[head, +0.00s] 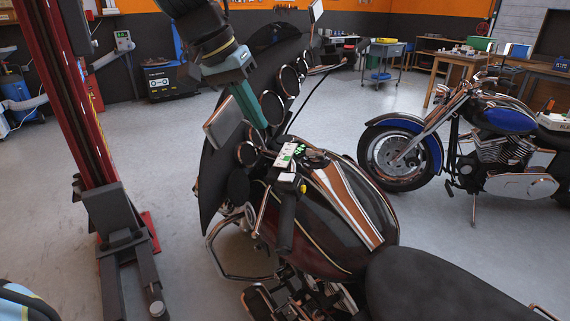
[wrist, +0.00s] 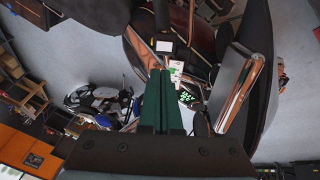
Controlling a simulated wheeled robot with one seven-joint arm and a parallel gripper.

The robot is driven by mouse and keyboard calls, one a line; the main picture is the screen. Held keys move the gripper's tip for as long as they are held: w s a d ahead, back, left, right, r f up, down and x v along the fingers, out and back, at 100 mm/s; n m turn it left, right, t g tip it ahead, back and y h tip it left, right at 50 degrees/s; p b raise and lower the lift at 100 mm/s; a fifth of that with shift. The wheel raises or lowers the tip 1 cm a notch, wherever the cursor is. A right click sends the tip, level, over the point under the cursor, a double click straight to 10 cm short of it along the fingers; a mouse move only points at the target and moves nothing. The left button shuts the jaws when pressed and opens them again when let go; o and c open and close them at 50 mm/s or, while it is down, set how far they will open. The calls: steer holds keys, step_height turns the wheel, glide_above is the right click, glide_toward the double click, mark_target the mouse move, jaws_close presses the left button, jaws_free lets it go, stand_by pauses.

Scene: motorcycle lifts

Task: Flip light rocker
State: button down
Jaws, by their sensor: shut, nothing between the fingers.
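The dark red motorcycle (head: 320,225) stands in the middle of the head view, with a fairing, round gauges and a handlebar. A small white panel with green marks (head: 290,153) sits by the handlebar grip, and it also shows in the wrist view (wrist: 175,68). A light rocker cannot be told apart at this size. My gripper (head: 260,124) reaches down from the top, its long green fingers pressed together and empty. In the wrist view the fingertips (wrist: 161,72) overlap the white panel's left edge. I cannot tell whether they touch anything.
A mirror (head: 223,120) and round gauges (head: 271,107) crowd closely around the fingers. A red lift post (head: 75,110) stands at left. A blue motorcycle (head: 400,150) stands at right. Workbenches (head: 450,58) and a cart (head: 384,62) are farther back, with open grey floor between.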

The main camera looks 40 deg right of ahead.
mark_target(289, 177)
steer(key=x, duration=1.4)
steer(key=shift+s, duration=0.1)
